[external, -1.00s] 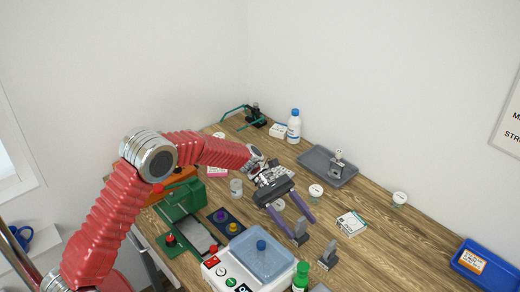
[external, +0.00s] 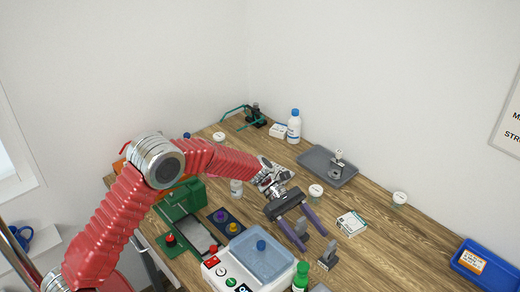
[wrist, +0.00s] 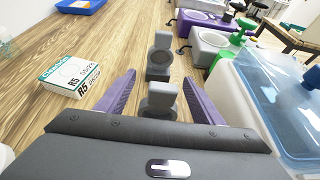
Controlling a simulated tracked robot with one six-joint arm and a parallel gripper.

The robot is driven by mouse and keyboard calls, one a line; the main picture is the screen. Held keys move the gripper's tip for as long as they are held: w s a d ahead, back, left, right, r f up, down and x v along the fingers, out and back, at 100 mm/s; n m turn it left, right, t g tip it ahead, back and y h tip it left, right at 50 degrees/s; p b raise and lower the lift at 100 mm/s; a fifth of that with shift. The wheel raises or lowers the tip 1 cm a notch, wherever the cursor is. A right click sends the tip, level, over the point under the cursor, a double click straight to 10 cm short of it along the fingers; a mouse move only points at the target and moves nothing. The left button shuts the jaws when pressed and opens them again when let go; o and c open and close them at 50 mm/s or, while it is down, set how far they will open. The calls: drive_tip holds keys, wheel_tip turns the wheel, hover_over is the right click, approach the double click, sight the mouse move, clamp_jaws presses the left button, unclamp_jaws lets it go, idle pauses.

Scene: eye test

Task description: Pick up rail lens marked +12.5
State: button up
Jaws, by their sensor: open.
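Two small grey rail lenses on upright holders stand on the wooden bench. The nearer one (wrist: 160,100) stands between the purple fingers of my gripper (wrist: 160,77); its foot is hidden by the gripper body. The farther one (wrist: 159,56) stands just beyond the fingertips, and it also shows in the external view (external: 328,256). No marking can be read on either, so I cannot tell which is +12.5. In the external view my gripper (external: 314,238) is open, low over the bench, with the fingers either side of the nearer lens.
A white carton (wrist: 72,76) lies left of the fingers in the wrist view. A grey tray (external: 313,157) and a blue bin (external: 488,272) lie farther off.

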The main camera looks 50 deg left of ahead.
drive_tip(key=shift+c, duration=0.4)
drive_tip(key=c, duration=1.2)
drive_tip(key=shift+r, duration=0.1)
drive_tip(key=shift+c, duration=0.2)
wheel_tip(320, 180, up, 10)
